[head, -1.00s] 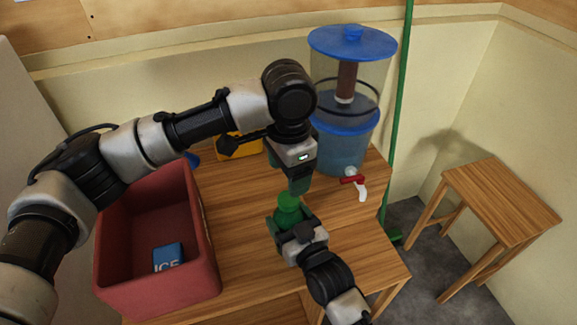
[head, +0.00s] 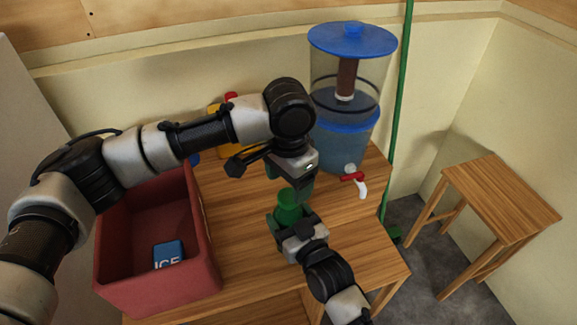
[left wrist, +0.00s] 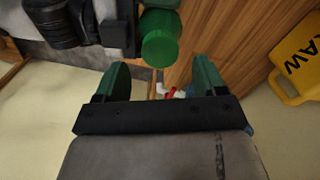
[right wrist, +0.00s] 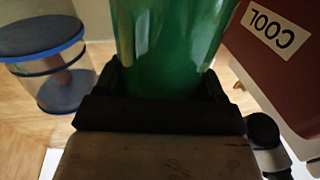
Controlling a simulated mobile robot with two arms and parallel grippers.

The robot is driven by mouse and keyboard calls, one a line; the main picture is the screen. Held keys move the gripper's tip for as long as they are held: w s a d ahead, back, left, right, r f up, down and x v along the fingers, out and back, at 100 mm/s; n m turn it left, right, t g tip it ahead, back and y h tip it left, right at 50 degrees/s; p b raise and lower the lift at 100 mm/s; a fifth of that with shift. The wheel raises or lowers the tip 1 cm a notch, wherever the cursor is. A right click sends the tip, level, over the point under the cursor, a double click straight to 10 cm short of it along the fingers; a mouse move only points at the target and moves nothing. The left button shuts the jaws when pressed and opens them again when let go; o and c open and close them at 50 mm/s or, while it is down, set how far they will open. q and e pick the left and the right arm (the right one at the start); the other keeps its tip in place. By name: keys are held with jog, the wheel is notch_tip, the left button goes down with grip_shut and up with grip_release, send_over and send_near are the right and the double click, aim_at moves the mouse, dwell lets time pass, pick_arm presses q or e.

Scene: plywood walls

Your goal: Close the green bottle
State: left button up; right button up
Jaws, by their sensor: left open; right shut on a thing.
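The green bottle (head: 288,207) stands upright at the table's right part, in my right gripper (head: 286,220), which is shut around its body. The bottle's side fills the upper middle of the right wrist view (right wrist: 172,45). In the left wrist view its top (left wrist: 161,48) shows as a round, plain green face; I cannot tell how a cap sits on it. My left gripper (head: 302,188) is open and empty, close to the bottle's top, slightly above and to its right in the head view. In the left wrist view the bottle top lies beyond the fingertips, not between them.
A red crate (head: 158,293) with a blue ice pack (head: 168,254) stands at the left. A water dispenser (head: 345,150) with a red tap is close behind my left gripper. A yellow container (left wrist: 302,62) is at the back. A wooden stool (head: 500,200) stands apart at the right.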

aim_at(288, 195)
pick_arm(q)
jog(key=shift+f, duration=2)
jog(key=shift+c, duration=0.2)
jog(key=c, duration=1)
jog(key=shift+o, duration=0.2)
jog(key=o, duration=1.1)
notch_tip(288, 195, up, 12)
jog(key=shift+r, duration=0.1)
